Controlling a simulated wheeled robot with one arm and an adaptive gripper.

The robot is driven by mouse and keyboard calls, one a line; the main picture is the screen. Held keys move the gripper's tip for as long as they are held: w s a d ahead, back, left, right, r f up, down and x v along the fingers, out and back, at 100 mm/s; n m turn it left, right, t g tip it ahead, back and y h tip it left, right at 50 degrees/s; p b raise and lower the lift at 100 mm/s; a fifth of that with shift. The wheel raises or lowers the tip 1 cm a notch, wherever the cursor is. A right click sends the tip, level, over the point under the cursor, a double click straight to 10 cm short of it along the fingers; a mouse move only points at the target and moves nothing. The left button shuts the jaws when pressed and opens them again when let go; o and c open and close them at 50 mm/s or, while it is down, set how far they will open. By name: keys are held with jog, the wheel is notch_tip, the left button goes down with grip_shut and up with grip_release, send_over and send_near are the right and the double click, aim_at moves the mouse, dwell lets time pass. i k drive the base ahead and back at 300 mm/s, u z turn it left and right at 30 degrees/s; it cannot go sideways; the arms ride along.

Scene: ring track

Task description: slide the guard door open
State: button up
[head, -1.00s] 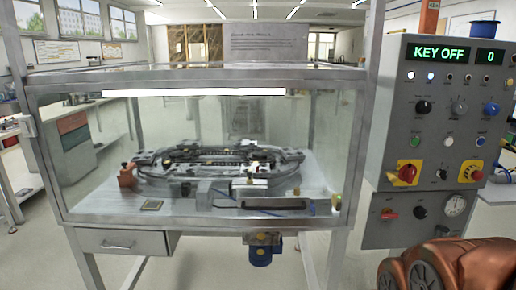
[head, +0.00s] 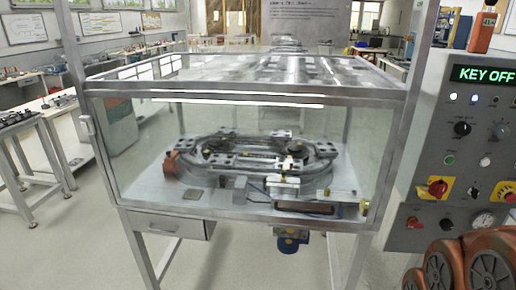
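The guard door (head: 140,150) is the clear front panel of a metal-framed enclosure. It looks closed across the front, and a bright light reflection runs along its top. Behind the panel, a grey oval ring track (head: 250,158) with small fixtures rests on a pale plate. My gripper is not in view.
A grey control panel (head: 470,150) stands right of the enclosure; its display (head: 483,74) reads KEY OFF. A drawer (head: 167,226) hangs below the enclosure at left. A workbench (head: 30,125) stands at far left. Open floor (head: 75,245) lies at lower left.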

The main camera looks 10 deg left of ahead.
aim_at(398, 106)
jog(key=k, duration=1.2)
jog(key=u, duration=0.65)
jog(key=i, duration=1.3)
jog(key=u, duration=0.1)
